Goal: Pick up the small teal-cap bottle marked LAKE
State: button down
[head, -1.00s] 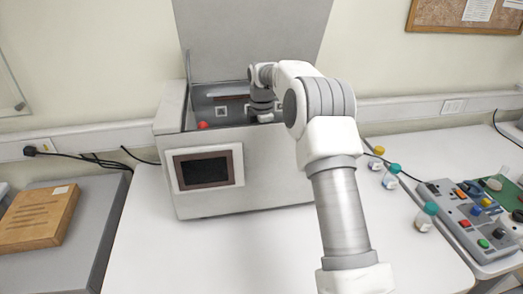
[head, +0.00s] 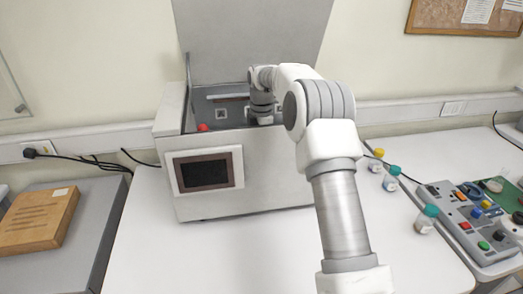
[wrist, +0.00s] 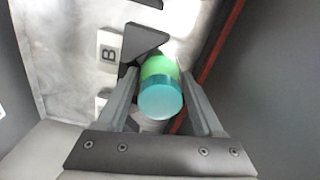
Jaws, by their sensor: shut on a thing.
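In the wrist view my gripper (wrist: 158,80) is shut on a small bottle with a teal top (wrist: 160,102) and a bright green part beyond it. Any writing on it is out of sight. In the head view my arm reaches into the open grey machine (head: 250,165), and its front wall hides the gripper and the held bottle. Two other teal-cap bottles stand on the white table to the right: one farther back (head: 391,180) and one nearer (head: 427,220). Their labels are too small to read.
A yellow-cap bottle (head: 377,162) stands behind the teal-cap ones. A control box (head: 470,215) with coloured knobs is at the far right. The machine's lid (head: 250,40) is raised. A panel marked B (wrist: 109,53) lies near the held bottle.

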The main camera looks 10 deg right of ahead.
jog(key=shift+r, duration=0.2)
notch_tip(320, 180, up, 18)
jog(key=p, duration=0.3)
jog(key=shift+f, duration=0.15)
